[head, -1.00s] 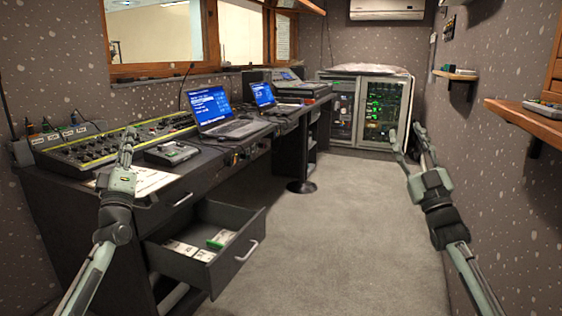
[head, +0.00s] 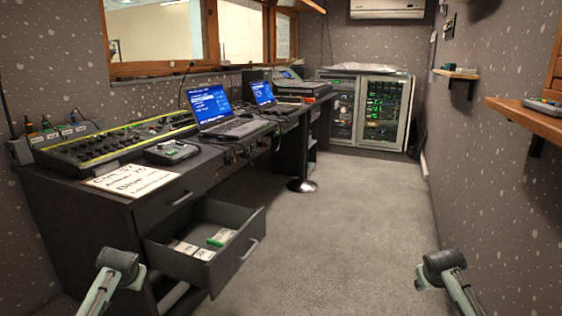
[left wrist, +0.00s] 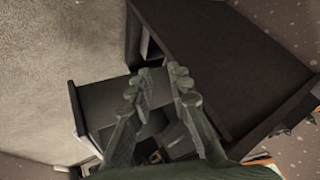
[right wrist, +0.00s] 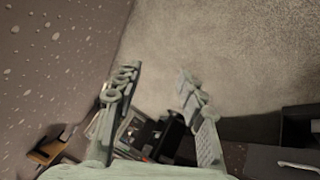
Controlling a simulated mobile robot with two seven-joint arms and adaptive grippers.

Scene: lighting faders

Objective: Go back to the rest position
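My left gripper (left wrist: 160,84) shows in the left wrist view, its fingers apart with nothing between them. The dark desk and its pulled-out drawer lie beyond it. My right gripper (right wrist: 157,80) shows in the right wrist view, its fingers apart and empty, with grey carpet beyond. In the head view only bent parts of my two arms show at the bottom left and bottom right; both grippers are out of that picture.
The desk (head: 84,212) runs along the left wall. Its open drawer (head: 230,262) holds small items and juts out near my left arm. A mixing console (head: 100,150), two laptops and a paper sign (head: 132,180) are on top. Shelves (head: 540,122) line the right wall. The carpet (head: 340,230) is clear.

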